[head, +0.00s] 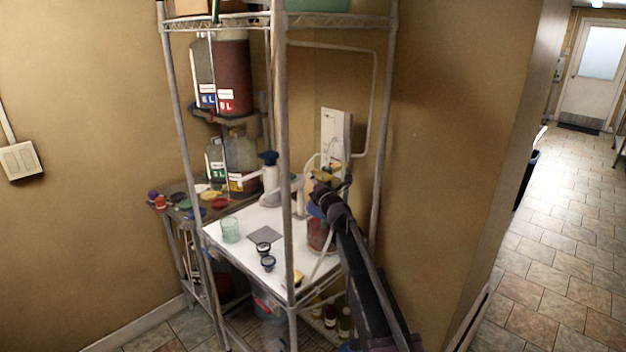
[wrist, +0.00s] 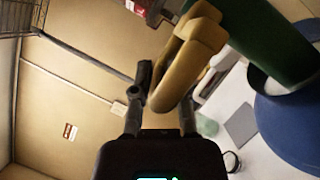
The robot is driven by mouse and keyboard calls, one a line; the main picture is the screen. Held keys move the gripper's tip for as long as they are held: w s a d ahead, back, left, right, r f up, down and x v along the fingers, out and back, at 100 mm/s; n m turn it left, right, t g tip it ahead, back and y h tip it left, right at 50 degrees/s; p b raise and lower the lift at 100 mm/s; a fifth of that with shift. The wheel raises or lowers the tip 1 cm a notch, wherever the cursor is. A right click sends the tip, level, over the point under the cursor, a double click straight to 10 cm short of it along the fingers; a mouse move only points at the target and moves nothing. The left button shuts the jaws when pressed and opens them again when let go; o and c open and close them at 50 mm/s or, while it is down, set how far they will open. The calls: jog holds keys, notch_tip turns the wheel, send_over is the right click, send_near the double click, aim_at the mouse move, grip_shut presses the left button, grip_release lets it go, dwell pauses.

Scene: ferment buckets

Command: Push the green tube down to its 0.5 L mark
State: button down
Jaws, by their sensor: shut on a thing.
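The green tube (wrist: 262,40) crosses the upper right of the wrist view at a slant, with its lower end at a blue lid (wrist: 295,125). A tan loop-shaped piece (wrist: 190,52) sits next to the tube. My gripper (wrist: 165,98) is shut on this tan loop, close to the tube; the exact contact is partly hidden. In the head view my gripper (head: 326,187) is above a red-filled vessel (head: 318,236) with a blue top, on the white shelf. The tube's marks do not show, and the tube cannot be made out in the head view.
Rack posts (head: 286,150) stand close to my arm. The white shelf (head: 255,222) holds a green beaker (head: 230,230), a grey square (head: 265,234), two small dark-rimmed round items (head: 266,258) and a blue-topped bottle (head: 270,175). A white wall panel (head: 335,132) is behind.

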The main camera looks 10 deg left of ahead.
jog(key=shift+f+b, duration=0.4)
jog(key=shift+f, duration=0.35)
jog(key=c, duration=0.6)
grip_release()
jog(key=shift+c, duration=0.2)
jog(key=shift+r, duration=0.2)
